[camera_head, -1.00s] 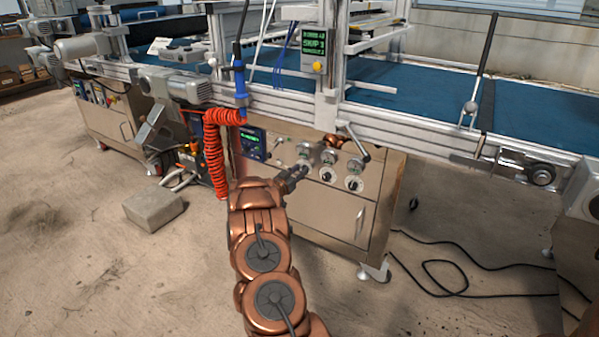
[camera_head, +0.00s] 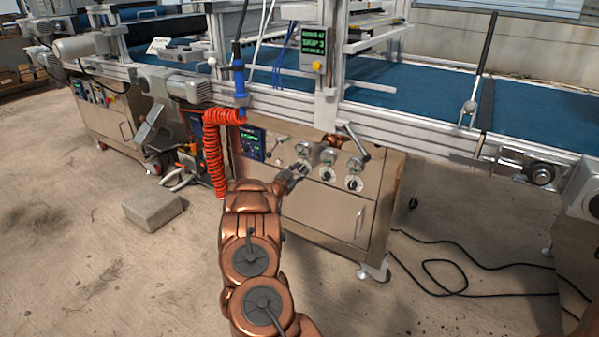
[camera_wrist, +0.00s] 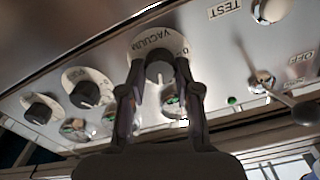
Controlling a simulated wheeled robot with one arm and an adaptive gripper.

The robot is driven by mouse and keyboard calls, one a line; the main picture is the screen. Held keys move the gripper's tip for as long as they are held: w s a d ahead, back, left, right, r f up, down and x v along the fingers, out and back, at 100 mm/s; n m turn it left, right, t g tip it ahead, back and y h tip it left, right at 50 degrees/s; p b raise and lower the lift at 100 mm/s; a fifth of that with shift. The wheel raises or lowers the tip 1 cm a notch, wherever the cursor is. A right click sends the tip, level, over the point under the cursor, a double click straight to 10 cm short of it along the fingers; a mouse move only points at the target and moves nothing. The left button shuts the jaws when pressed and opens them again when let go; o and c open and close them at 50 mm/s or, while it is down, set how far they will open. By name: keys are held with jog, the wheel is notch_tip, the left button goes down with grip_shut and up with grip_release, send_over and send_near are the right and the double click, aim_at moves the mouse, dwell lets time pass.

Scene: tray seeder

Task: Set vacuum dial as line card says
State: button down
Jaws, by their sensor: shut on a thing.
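The vacuum dial (camera_wrist: 160,67) is a dark round knob on a pale plate lettered VACUUM, seen upside down in the wrist view. My gripper (camera_wrist: 159,75) has one finger on each side of the knob and is shut on it. The knob's pointer is hidden, so I cannot tell its setting. In the head view my gripper (camera_head: 292,178) is at the leftmost dial of the front panel and partly covers it. A small dark board (camera_head: 312,44) with green lettering is on the upright post; its middle line seems to read SKIP 3, the other lines are too small.
Two more dials (camera_head: 327,174) (camera_head: 353,184) sit to the right, with gauges (camera_head: 329,156) above. A blue-framed display (camera_head: 252,143) and an orange coiled hose (camera_head: 214,150) are to the left. A metal lever (camera_head: 357,141) juts out above the panel. A TEST label (camera_wrist: 225,8) shows in the wrist view.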

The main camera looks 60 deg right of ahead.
jog(key=shift+a+f+m, duration=0.1)
jog(key=shift+f+m, duration=0.05)
jog(key=shift+m, duration=0.65)
jog(key=c, duration=0.8)
grip_release()
jog(key=a, duration=1.2)
jog(key=shift+s, duration=0.3)
